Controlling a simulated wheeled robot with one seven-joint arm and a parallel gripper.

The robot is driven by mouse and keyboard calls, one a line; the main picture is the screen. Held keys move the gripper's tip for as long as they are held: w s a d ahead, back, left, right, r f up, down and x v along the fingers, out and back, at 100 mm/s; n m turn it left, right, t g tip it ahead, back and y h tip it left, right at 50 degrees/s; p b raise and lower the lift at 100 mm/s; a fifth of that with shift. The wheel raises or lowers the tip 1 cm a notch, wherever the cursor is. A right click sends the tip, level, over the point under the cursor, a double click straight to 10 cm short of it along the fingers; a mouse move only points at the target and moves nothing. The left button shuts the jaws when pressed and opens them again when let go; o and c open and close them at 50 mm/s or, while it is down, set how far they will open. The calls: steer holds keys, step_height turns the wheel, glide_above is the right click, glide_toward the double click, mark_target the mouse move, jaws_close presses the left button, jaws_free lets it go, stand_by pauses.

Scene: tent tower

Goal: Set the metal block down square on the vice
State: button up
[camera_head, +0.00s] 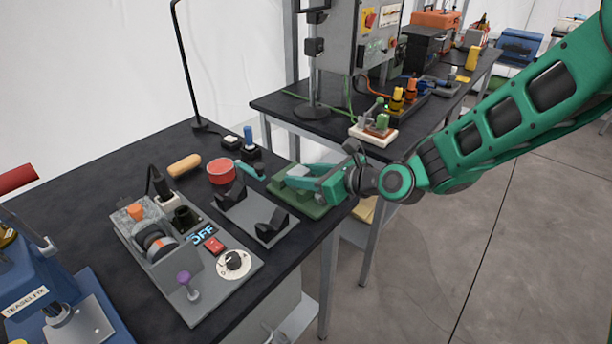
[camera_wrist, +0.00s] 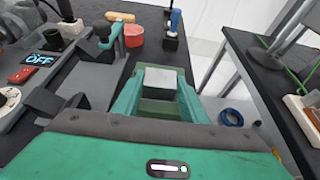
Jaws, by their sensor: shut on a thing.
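My gripper (camera_head: 299,175) is at the right edge of the near bench, its two teal fingers reaching left. In the wrist view, the fingers stand on either side of a pale grey metal block (camera_wrist: 160,78), shut on it. The block (camera_head: 297,170) is partly hidden by a finger in the head view. A green flat tray or pad (camera_head: 312,208) lies under the gripper; I cannot tell whether the block touches it. A grey plate with two black angled jaws (camera_head: 235,205) sits left of the gripper and may be the vice; its jaws stand apart and empty.
A grey control panel (camera_head: 200,285) with knobs and an OFF display stands left of the plate. A red tub (camera_head: 221,172) and a blue-handled tool (camera_head: 248,135) are behind. A blue machine (camera_head: 45,275) is at far left. A second bench (camera_head: 300,118) stands behind.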

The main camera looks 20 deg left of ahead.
steer(key=shift+f, duration=0.2)
steer(key=o, duration=1.2)
steer(key=shift+d+r, duration=0.1)
steer(key=shift+r, duration=0.05)
steer(key=v, duration=1.2)
